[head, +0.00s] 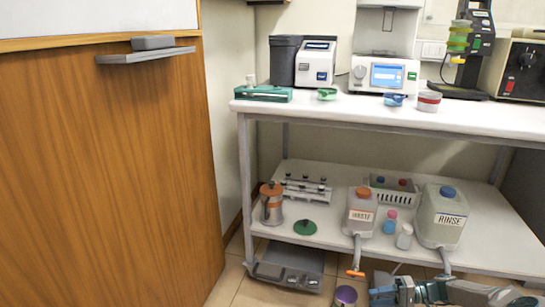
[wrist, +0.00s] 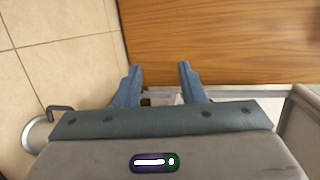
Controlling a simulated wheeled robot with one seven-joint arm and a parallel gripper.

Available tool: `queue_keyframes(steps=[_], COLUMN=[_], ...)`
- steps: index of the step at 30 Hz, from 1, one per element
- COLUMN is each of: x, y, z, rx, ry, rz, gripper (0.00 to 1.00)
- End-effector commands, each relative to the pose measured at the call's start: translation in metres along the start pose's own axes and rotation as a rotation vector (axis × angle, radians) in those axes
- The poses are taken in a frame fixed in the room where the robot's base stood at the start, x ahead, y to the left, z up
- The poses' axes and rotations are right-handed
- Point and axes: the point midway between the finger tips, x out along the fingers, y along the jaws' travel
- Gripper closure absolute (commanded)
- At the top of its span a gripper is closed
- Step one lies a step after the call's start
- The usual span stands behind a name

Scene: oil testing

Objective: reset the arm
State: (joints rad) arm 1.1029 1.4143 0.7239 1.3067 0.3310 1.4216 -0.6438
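My gripper (head: 374,296) is at the bottom of the head view, low in front of the lower shelf, with my arm reaching in from the right edge. In the wrist view my gripper (wrist: 159,70) has its two blue-grey fingers apart. Nothing is held between them. Beyond the fingertips the wrist view shows a brown wooden panel (wrist: 220,40) and beige floor tiles (wrist: 55,55). The rest of my arm is cut off by the head view's lower right edge.
A white bench (head: 340,110) holds several instruments. Its lower shelf (head: 270,228) carries a WASTE container (head: 361,213) and a RINSE container (head: 441,218), with spouts over the front edge. A wooden door (head: 105,180) fills the left.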

Motion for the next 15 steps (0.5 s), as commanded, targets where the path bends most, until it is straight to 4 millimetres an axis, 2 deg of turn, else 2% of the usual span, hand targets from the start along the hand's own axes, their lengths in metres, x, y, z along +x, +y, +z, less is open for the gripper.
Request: queue_keyframes(steps=[1, 8, 15], x=[0.003, 0.025, 0.041], y=[-0.024, -0.110, -0.200], z=[0.001, 0.018, 0.045], rx=[0.002, 0.043, 0.065], ry=[-0.029, -0.164, -0.249], rz=[0.042, 0.286, 0.559], gripper=[0.64, 0.64, 0.64])
